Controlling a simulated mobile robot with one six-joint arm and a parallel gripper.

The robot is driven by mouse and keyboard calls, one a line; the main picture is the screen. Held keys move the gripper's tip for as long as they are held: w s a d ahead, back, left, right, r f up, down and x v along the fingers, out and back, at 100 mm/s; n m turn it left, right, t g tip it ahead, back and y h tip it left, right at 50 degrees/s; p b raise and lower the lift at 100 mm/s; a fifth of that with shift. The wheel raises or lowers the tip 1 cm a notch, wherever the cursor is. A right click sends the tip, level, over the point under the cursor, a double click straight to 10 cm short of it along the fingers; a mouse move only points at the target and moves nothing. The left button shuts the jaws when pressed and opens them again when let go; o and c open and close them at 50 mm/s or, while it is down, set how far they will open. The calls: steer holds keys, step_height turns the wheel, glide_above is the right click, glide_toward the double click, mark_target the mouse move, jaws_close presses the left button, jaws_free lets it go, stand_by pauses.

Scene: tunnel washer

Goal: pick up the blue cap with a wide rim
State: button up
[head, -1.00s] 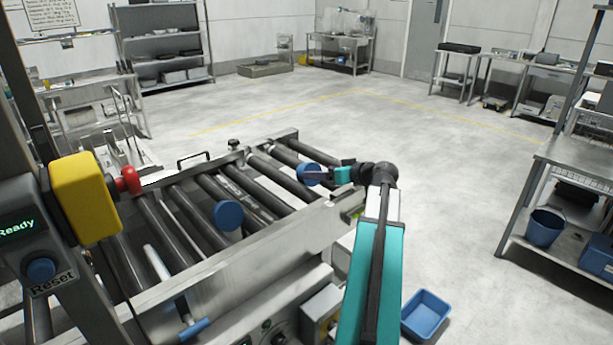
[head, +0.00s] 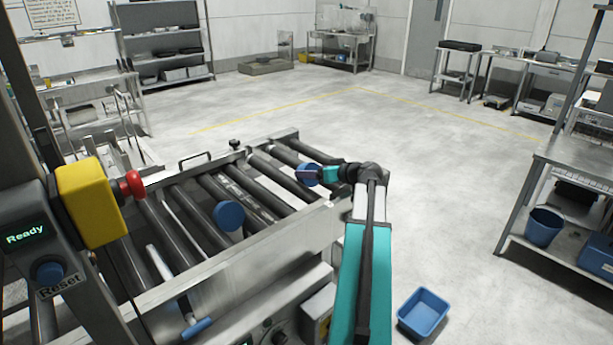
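A round blue cap-like piece (head: 308,174) is at the far right part of the roller conveyor, right at my gripper (head: 313,175). The gripper's fingers point left and overlap this piece in the picture; I cannot tell whether they are closed on it. A second round blue piece (head: 229,215) sits on the middle rollers, with its flat round face toward me. A blue piece with a long pale shaft (head: 197,328) lies at the near edge of the conveyor. The rims are too small to compare.
The conveyor's metal side rail (head: 240,262) runs between the rollers and my arm. A yellow box with a red button (head: 92,202) stands at the left. A blue bin (head: 423,312) is on the floor at the right, and a metal table (head: 590,170) stands farther right.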

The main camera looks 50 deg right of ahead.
steer(key=shift+a+f, duration=0.1)
steer(key=shift+f, duration=0.25)
steer(key=c, duration=1)
steer(key=shift+c, duration=0.2)
steer(key=shift+w+r, duration=0.15)
steer(key=shift+r, duration=0.5)
step_height(320, 180, up, 9)
steer(key=b, duration=0.1)
